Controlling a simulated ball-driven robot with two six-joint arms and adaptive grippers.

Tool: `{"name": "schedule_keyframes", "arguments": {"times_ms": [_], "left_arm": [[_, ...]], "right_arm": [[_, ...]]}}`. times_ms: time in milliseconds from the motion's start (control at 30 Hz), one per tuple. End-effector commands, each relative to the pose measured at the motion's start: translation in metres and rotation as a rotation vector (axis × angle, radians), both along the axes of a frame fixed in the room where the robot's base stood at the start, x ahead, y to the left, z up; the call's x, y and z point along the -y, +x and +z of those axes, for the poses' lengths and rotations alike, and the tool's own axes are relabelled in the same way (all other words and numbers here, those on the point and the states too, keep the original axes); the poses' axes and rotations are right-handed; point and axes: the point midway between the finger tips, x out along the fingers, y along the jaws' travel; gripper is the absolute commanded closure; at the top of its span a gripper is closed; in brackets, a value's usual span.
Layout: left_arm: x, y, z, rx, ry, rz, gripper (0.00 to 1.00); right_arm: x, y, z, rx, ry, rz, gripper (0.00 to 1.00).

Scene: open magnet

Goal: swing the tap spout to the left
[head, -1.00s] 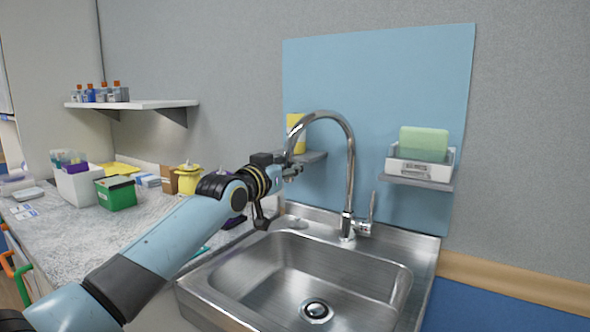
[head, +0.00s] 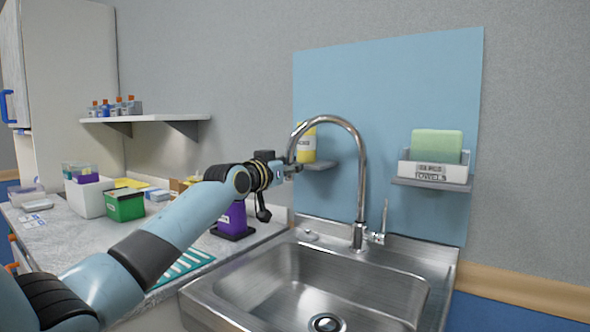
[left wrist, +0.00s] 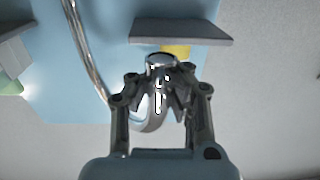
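The chrome tap (head: 361,180) stands at the back of the steel sink (head: 405,290). Its curved spout arches over to the left, with its end low at my left gripper (head: 293,169). In the left wrist view the spout (left wrist: 84,50) curves down and passes behind the fingers. My left gripper (left wrist: 161,95) has its fingers close together on either side of the bright spout end, and looks shut on it. The tap's lever (head: 383,220) stands upright on the right of the base. My right gripper is in neither view.
A small shelf (head: 321,165) with a yellow-labelled container (head: 307,146) is behind the spout end. A right shelf (head: 432,184) holds a towel box with a green block. A purple object (head: 233,218) and a green box (head: 125,205) stand on the left counter.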

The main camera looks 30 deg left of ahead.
Motion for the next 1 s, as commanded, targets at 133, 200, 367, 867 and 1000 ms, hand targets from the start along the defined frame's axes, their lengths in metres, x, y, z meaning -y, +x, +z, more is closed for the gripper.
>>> {"name": "schedule_keyframes", "arguments": {"times_ms": [133, 200, 367, 867, 1000], "left_arm": [[-0.005, -0.001, -0.005, -0.011, 0.009, 0.006, 1.0], [-0.004, -0.001, -0.005, -0.011, 0.009, 0.006, 0.89], [-0.004, -0.001, -0.004, -0.009, 0.007, 0.005, 0.68], [-0.002, -0.011, -0.001, -0.002, 0.007, 0.002, 0.55], [-0.003, -0.038, -0.002, -0.003, 0.011, 0.002, 0.55]], "right_arm": [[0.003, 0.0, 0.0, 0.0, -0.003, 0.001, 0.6], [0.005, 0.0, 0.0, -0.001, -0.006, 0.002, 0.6], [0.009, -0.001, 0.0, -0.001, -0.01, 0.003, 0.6], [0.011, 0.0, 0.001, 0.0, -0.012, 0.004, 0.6], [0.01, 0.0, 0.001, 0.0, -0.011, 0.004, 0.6]]}}
